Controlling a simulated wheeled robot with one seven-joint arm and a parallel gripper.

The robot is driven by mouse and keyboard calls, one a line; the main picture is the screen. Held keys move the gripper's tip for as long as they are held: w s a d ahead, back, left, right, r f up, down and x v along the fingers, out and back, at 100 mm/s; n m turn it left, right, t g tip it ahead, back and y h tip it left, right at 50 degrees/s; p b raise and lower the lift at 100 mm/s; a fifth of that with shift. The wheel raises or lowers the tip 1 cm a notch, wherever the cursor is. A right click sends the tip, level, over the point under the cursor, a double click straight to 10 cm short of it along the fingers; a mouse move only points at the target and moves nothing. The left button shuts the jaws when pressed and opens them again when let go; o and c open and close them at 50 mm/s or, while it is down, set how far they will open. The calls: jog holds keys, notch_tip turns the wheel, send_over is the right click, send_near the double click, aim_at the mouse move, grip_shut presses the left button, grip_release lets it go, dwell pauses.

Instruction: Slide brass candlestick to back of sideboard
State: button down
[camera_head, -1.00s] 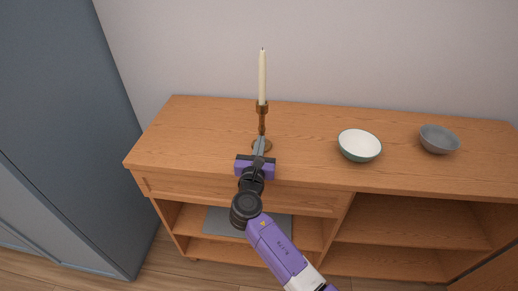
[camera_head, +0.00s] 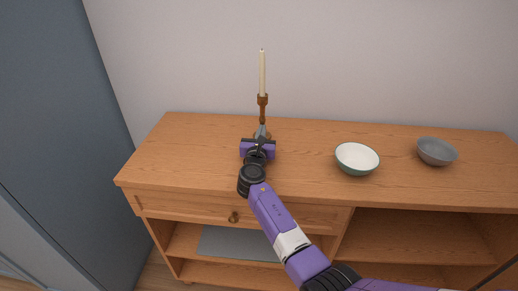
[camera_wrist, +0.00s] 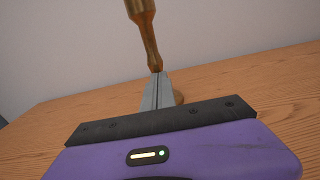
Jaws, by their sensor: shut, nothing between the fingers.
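The brass candlestick (camera_head: 262,107) stands upright on the wooden sideboard (camera_head: 190,150), left of its middle, with a pale candle (camera_head: 262,72) in it. Its stem (camera_wrist: 147,35) also shows in the wrist view. My gripper (camera_head: 262,129) is shut and empty, low at the front of the candlestick, pointing toward the wall.
A white bowl with a green outside (camera_head: 357,158) and a grey bowl (camera_head: 436,151) stand to the right on the sideboard. The wall (camera_head: 380,60) is behind. The top left of the candlestick is clear. A blue-grey cabinet (camera_head: 60,130) stands at the left.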

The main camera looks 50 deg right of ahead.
aim_at(264, 122)
jog(key=b+x, duration=0.1)
jog(key=x, duration=0.1)
jog(key=b+x, duration=0.1)
jog(key=x, duration=0.2)
jog(key=shift+w+d+f, duration=0.1)
jog(key=shift+f, duration=0.1)
jog(key=shift+w+d+r+b, duration=0.15)
jog(key=shift+w+d+b, duration=0.2)
jog(key=shift+d, duration=0.15)
jog(key=shift+s+a, duration=0.15)
jog(key=shift+a, duration=0.05)
jog(key=p+v, duration=0.2)
jog(key=v, duration=1.1)
jog(key=shift+s+a+p, duration=0.2)
jog(key=shift+s+p, duration=0.05)
jog(key=shift+p, duration=0.05)
